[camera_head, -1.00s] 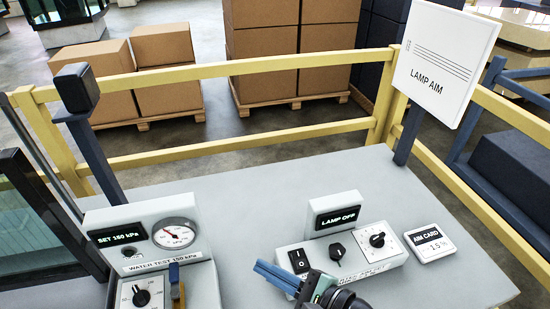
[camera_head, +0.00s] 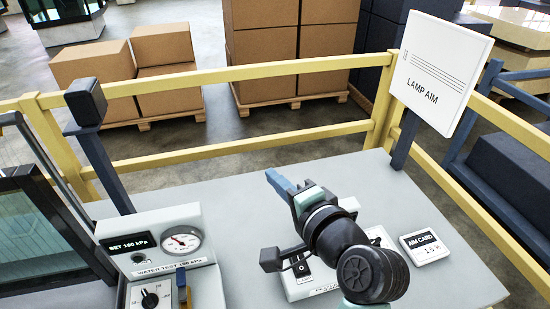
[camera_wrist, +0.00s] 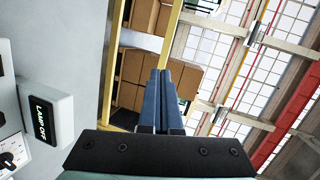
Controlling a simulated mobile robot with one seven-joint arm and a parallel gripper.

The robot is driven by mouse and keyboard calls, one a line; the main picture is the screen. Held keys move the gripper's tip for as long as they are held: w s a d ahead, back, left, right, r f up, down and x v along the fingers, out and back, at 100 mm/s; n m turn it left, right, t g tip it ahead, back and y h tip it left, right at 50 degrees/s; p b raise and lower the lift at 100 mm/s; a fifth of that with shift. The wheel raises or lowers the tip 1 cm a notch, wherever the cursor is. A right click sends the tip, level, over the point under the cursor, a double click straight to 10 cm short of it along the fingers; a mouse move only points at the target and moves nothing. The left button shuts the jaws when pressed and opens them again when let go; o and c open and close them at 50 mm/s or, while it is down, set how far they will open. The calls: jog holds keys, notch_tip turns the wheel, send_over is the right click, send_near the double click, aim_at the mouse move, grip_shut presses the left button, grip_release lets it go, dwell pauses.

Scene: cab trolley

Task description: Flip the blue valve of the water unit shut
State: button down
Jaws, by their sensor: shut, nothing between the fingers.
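The water unit (camera_head: 172,219) stands at the lower left of the head view. It has a "SET 150 kPa" display, a round gauge (camera_head: 181,241) and a dial (camera_head: 150,299). Its blue valve handle (camera_head: 181,274) shows at the bottom edge beside the dial, above a brass-coloured part. The lower part of the unit is cut off by the frame. My gripper (camera_head: 271,174) is shut and empty, well up and to the right of the valve. Its blue fingers lie together in the wrist view (camera_wrist: 163,78), where the valve does not show.
The lamp panel (camera_head: 305,288) is partly hidden behind my arm. A dark post (camera_head: 104,165) rises behind the water unit. A yellow rail (camera_head: 230,143) borders the grey tabletop. The tabletop between the units is clear.

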jog(key=shift+w+r+n+t+h, duration=0.15)
jog(key=shift+r+n+t+h, duration=0.1)
jog(key=shift+r, duration=0.6)
jog(key=shift+w+r+n+t+h, duration=0.15)
jog(key=shift+r+n, duration=0.1)
jog(key=shift+r, duration=0.55)
